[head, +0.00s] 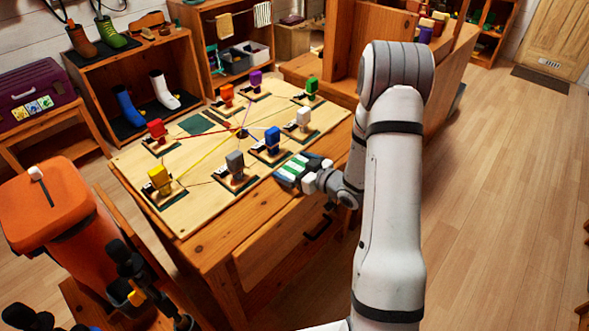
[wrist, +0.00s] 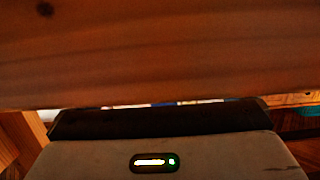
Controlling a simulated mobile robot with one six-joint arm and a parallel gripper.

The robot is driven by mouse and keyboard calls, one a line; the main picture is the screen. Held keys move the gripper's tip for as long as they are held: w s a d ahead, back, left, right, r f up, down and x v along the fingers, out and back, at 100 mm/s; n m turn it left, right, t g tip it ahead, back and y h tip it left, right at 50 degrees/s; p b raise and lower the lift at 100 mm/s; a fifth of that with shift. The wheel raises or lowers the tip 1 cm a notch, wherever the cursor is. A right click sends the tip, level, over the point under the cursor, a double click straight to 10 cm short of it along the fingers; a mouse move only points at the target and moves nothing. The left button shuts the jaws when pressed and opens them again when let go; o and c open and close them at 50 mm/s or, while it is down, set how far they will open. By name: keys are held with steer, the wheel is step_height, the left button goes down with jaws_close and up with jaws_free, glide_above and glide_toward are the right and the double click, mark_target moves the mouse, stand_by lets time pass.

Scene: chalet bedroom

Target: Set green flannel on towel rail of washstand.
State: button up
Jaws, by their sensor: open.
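My gripper (head: 297,172) is at the front right edge of the wooden table, beside a board of coloured blocks. Green, white and blue stripes show at its end; I cannot tell whether these belong to it or to a thing there. In the wrist view, wood fills the upper part and the fingertips are hidden. What looks like the washstand (head: 232,62) stands at the back, with a tan cloth (head: 225,26) and a striped pale cloth (head: 262,14) hanging there. No green flannel can be made out surely; a dark green square (head: 198,124) lies flat on the board.
The wooden table (head: 200,252) carries the board with several blocks and coloured cords. A boot shelf (head: 123,57) stands behind it at the left. An orange bin (head: 62,225) is at the front left. Open floor (head: 490,200) lies to the right.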

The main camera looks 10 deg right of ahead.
steer(key=shift+c, duration=0.6)
steer(key=c, duration=0.6)
